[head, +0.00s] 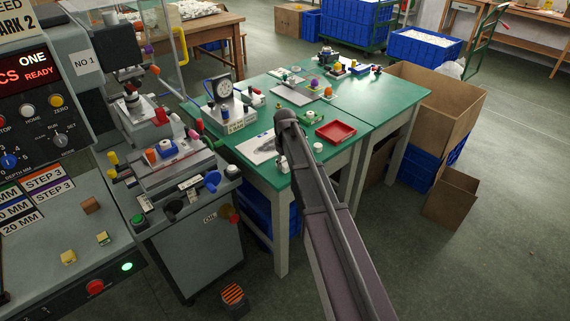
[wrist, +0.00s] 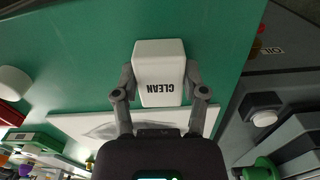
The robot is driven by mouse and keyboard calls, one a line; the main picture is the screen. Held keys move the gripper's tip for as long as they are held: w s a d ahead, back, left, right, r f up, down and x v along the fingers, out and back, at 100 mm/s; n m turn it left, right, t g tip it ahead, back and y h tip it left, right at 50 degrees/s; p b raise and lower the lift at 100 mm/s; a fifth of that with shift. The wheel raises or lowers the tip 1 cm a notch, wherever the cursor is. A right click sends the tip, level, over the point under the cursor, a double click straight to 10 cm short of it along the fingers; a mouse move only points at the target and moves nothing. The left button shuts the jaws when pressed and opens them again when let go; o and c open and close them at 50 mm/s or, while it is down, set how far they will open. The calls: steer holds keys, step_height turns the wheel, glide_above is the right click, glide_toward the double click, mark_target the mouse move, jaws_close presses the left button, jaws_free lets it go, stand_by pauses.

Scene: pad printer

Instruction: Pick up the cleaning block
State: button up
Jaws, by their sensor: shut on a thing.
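The cleaning block (wrist: 159,55) is white, with the word CLEAN on the face toward the wrist camera, upside down in that view. My gripper (wrist: 160,78) is shut on it, one finger against each side. The block is over the green table top (wrist: 85,30); I cannot tell whether it touches it.
A white sheet (wrist: 75,124) with a grey smear lies beside the gripper. A red tray (head: 335,131) and a small white round pot (head: 318,147) stand right of my arm. A dial gauge stand (head: 230,118) is behind left. The grey printer (head: 180,165) stands left.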

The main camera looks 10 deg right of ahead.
mark_target(285, 162)
steer(key=shift+r+p, duration=1.45)
steer(key=shift+r, duration=0.15)
steer(key=s+r+p, duration=0.1)
steer(key=s, duration=1.5)
steer(key=shift+r+p, duration=0.3)
steer(key=shift+p, duration=0.05)
steer(key=o, duration=0.5)
steer(key=c, duration=0.3)
steer(key=shift+c, duration=0.2)
steer(key=shift+a, duration=0.1)
